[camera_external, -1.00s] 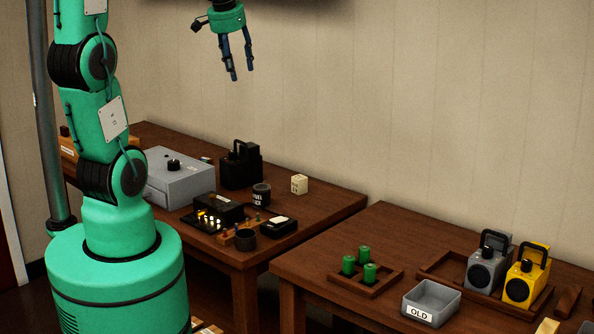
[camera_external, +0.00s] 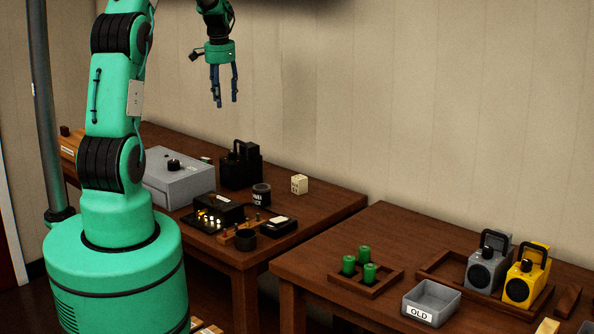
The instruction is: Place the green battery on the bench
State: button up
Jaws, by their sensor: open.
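Three green batteries stand upright in a small wooden tray (camera_external: 382,290) on the right-hand bench (camera_external: 325,255): one at the back (camera_external: 364,254), one at the left (camera_external: 348,265) and one at the front right (camera_external: 370,274). Which one the task means cannot be told. My gripper (camera_external: 226,104) is open and empty, fingers pointing down, high above the left-hand bench and well away from the batteries.
A grey bin marked OLD (camera_external: 432,305) stands right of the battery tray. A grey lamp (camera_external: 487,268) and a yellow lamp (camera_external: 526,278) stand in a larger tray. The left-hand bench (camera_external: 318,208) holds a grey box (camera_external: 180,182) and a black lamp-like object (camera_external: 240,168). A gap separates the benches.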

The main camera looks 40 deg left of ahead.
jog(key=g+p, duration=0.1)
send_over(215, 162)
notch_tip(215, 162, down, 14)
jog(key=r, duration=0.1)
jog(key=shift+w+a+f+h, duration=0.15)
jog(key=shift+f+h, duration=0.1)
jog(key=shift+h, duration=0.05)
jog(key=shift+f, duration=0.1)
jog(key=shift+f, duration=4.25)
jog(key=shift+a+f, duration=0.15)
jog(key=shift+f, duration=2.4)
jog(key=shift+c, duration=0.3)
grip_shut()
